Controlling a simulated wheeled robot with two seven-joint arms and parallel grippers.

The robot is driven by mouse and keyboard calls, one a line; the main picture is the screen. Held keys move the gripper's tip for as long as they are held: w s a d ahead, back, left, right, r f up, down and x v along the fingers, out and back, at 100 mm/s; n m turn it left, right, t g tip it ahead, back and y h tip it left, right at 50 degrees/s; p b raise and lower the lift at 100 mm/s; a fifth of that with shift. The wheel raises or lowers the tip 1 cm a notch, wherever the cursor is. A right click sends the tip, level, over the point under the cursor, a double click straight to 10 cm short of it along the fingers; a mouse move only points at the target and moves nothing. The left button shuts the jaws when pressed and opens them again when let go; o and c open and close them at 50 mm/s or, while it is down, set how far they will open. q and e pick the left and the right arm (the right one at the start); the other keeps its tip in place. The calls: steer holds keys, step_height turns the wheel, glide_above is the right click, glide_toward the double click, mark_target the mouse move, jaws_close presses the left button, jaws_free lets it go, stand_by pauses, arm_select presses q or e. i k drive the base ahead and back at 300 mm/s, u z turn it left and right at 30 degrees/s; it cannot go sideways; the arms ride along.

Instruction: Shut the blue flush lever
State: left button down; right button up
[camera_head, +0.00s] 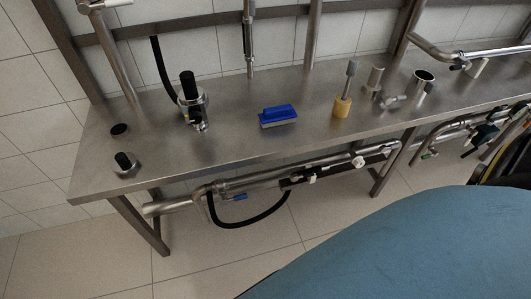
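A small blue lever (239,197) shows below the steel table, beside the metal pipework and close to a black hose. It looks like the flush lever, but it is too small to tell its exact angle or whether the valve is open. Neither of my grippers is in view, and nothing is touching the lever.
The steel table (225,150) carries a blue brush (278,115), a yellow-handled tool (342,106) and several metal fittings. A black hose (255,218) loops below the pipework (270,178). A large rounded blue surface (420,245) fills the lower right. Tiled floor is clear at lower left.

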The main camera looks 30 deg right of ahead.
mark_target(223, 201)
steer(key=z, duration=0.05)
steer(key=k, duration=0.3)
steer(key=z, duration=0.75)
steer(key=i, duration=0.75)
steer(key=u, duration=0.75)
